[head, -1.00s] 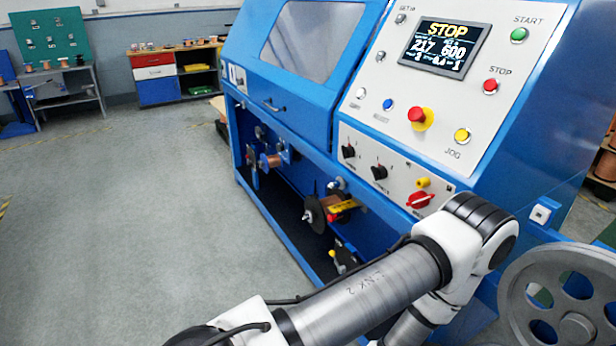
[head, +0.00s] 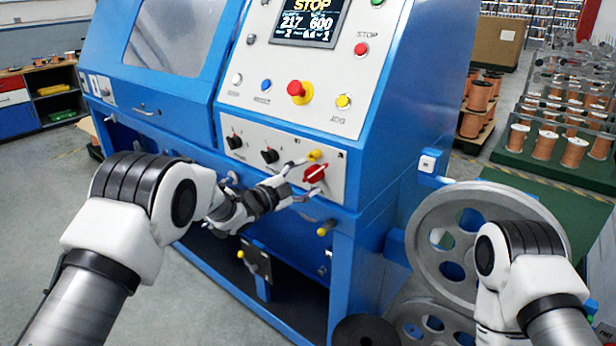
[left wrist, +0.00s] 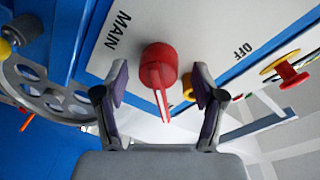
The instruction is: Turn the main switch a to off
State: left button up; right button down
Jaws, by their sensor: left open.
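The red main switch (head: 315,173) is at the lower right of the machine's sloped white panel. In the left wrist view the switch (left wrist: 158,62) shows a round red body and a bar handle toward the gripper, between the words MAIN and OFF. My left gripper (head: 296,184) is in front of the switch, its jaws apart. In the left wrist view the open fingers (left wrist: 158,90) lie either side of the red handle, with visible gaps. Whether either finger touches it cannot be told. My right arm enters at lower right; its gripper is out of view.
A yellow knob (head: 315,155) sits just above the switch, and two black knobs (head: 269,155) sit left of it. Higher up is a red emergency button (head: 299,91). A large grey wheel (head: 430,265) stands right of the machine.

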pick_arm(q)
jog(key=shift+w+d, duration=0.45)
jog(key=shift+w, duration=0.1)
grip_shut()
jog(key=shift+n, duration=0.3)
jog(key=n+p, duration=0.1)
jog(key=n, duration=0.3)
jog(key=n+t+p, duration=0.1)
jog(key=n, duration=0.4)
jog(key=shift+s+d, duration=0.1)
jog(key=n+p, duration=0.1)
jog(key=n, duration=0.4)
jog(key=shift+f+t, duration=0.1)
jog(key=shift+t, duration=0.2)
jog(key=shift+d+n+t+y+p, duration=0.1)
jog(key=shift+n+t+y+p, duration=0.2)
jog(key=shift+n, duration=0.8)
jog(key=shift+n+y+p, duration=0.1)
jog(key=shift+n+p, duration=0.25)
jog(key=shift+n, duration=0.75)
